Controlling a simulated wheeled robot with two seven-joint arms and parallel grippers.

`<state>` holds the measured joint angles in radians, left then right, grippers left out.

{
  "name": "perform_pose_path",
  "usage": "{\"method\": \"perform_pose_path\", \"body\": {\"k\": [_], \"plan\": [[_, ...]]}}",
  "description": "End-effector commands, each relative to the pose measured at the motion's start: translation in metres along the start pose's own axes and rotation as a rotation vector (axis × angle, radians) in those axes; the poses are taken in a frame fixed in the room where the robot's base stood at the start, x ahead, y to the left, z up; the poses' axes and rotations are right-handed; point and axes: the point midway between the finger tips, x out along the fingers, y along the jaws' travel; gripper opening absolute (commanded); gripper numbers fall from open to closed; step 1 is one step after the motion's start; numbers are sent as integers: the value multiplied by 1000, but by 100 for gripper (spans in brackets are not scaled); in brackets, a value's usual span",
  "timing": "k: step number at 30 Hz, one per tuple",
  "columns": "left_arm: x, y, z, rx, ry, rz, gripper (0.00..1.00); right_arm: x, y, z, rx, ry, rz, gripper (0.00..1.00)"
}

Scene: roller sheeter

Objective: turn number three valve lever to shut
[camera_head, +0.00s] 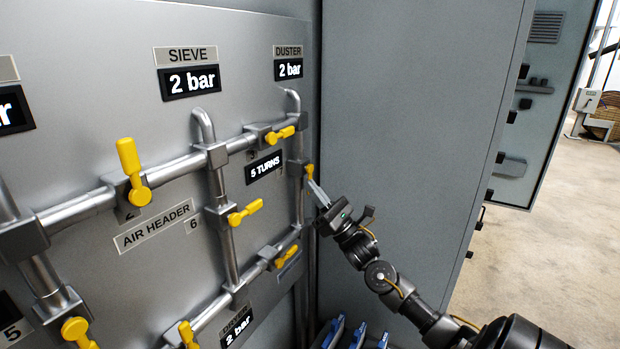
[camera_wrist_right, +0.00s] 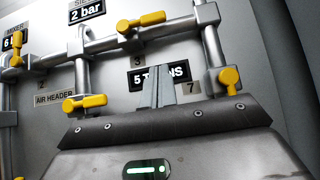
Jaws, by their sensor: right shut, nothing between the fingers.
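The number three valve has a yellow lever (camera_head: 280,134) on the upper horizontal pipe, lying along that pipe. The same lever (camera_wrist_right: 140,22) shows at the top of the wrist view, with a small "3" tag below it. My right gripper (camera_head: 318,190) is shut and empty, beside the yellow number seven lever (camera_head: 310,172) and below the number three lever. In the wrist view its fingers (camera_wrist_right: 156,88) are together in front of the "5 TURNS" plate, apart from the number three lever. My left gripper is out of view.
The number two lever (camera_head: 130,170) points up, and the number six lever (camera_head: 245,212) lies sideways. Several more yellow levers sit lower on the panel. A grey cabinet (camera_head: 415,110) stands to the right, and blue-topped items (camera_head: 358,335) are at the bottom. Open floor lies at far right.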

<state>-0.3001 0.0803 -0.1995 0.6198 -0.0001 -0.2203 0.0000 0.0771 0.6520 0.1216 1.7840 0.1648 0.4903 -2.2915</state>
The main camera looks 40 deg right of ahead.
Motion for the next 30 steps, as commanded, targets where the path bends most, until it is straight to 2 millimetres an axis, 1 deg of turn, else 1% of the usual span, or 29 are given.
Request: {"method": "perform_pose_path", "body": {"k": [1, 6, 12, 13, 18, 21, 30], "plan": [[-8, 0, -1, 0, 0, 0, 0, 13, 0, 4, 1, -3, 1, 0], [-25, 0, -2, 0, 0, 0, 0, 50, 0, 4, 2, -2, -1, 0], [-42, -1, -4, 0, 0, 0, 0, 88, 0, 3, 3, -2, -2, 0], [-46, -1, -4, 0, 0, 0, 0, 92, 0, 8, 1, 0, -1, 0], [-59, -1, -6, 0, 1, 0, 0, 105, 0, 22, 2, 1, -1, 0], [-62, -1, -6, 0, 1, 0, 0, 109, 0, 26, 2, 2, -1, 0], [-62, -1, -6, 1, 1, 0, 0, 110, 0, 27, 2, 2, -1, 0]]}}
